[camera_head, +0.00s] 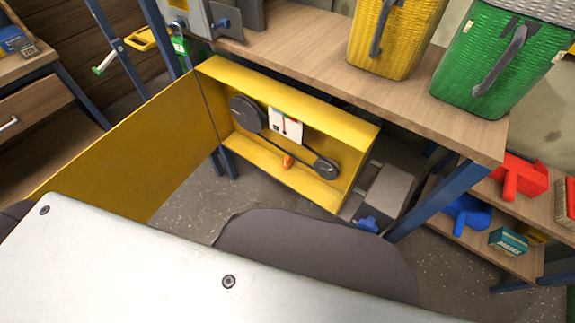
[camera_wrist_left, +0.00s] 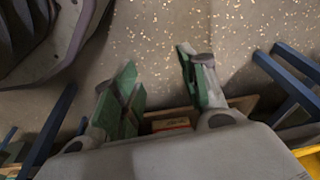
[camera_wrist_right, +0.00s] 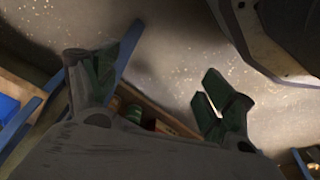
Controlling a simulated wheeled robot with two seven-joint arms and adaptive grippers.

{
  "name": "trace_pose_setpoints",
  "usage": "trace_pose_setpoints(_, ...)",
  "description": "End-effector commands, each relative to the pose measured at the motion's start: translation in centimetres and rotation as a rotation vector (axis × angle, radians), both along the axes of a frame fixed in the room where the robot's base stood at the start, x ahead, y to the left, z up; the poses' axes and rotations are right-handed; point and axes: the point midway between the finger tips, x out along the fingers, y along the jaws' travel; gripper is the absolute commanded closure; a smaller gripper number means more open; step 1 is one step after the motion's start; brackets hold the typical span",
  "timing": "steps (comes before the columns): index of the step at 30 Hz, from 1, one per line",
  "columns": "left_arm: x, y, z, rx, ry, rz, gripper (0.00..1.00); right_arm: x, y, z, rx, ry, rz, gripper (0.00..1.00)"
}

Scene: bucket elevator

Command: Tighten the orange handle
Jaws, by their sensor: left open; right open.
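The orange handle (camera_head: 288,160) is small and sits inside the open yellow housing (camera_head: 320,192) under the workbench, in the head view. It lies below the belt, between a large dark pulley (camera_head: 248,113) and a smaller one (camera_head: 326,168). The housing's yellow door (camera_head: 140,155) is swung open to the left. Neither gripper shows in the head view. My left gripper (camera_wrist_left: 157,85) is open and empty above the speckled floor. My right gripper (camera_wrist_right: 160,90) is open and empty, also over the floor. The handle is not seen in either wrist view.
The wooden workbench (camera_head: 310,55) carries a yellow basket (camera_head: 395,35) and a green basket (camera_head: 495,60). A grey motor box (camera_head: 385,190) and a blue table leg (camera_head: 435,200) stand right of the housing. A shelf with red (camera_head: 518,178) and blue items is at the right.

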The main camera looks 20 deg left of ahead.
Motion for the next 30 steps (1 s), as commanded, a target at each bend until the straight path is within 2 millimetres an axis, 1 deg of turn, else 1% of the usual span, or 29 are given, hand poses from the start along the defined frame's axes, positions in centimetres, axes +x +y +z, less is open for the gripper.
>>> trace_pose_setpoints(1, 0.3, 0.0, -0.2, 0.001, -0.006, -0.002, 0.57, 0.3, 0.0, -0.2, 0.001, -0.005, 0.0, 0.18)
trace_pose_setpoints(12, 2.4, 0.3, 1.5, 0.024, -0.054, -0.029, 0.57, 1.7, 0.4, 1.4, 0.009, -0.029, -0.003, 0.18)
trace_pose_setpoints(23, 4.4, 1.3, 3.2, 0.074, -0.13, -0.083, 0.57, 2.3, 0.8, 2.9, 0.024, -0.057, -0.001, 0.18)
trace_pose_setpoints(30, 6.1, 2.4, 4.5, 0.142, -0.208, -0.147, 0.57, 2.4, 1.2, 3.8, 0.038, -0.078, 0.003, 0.18)
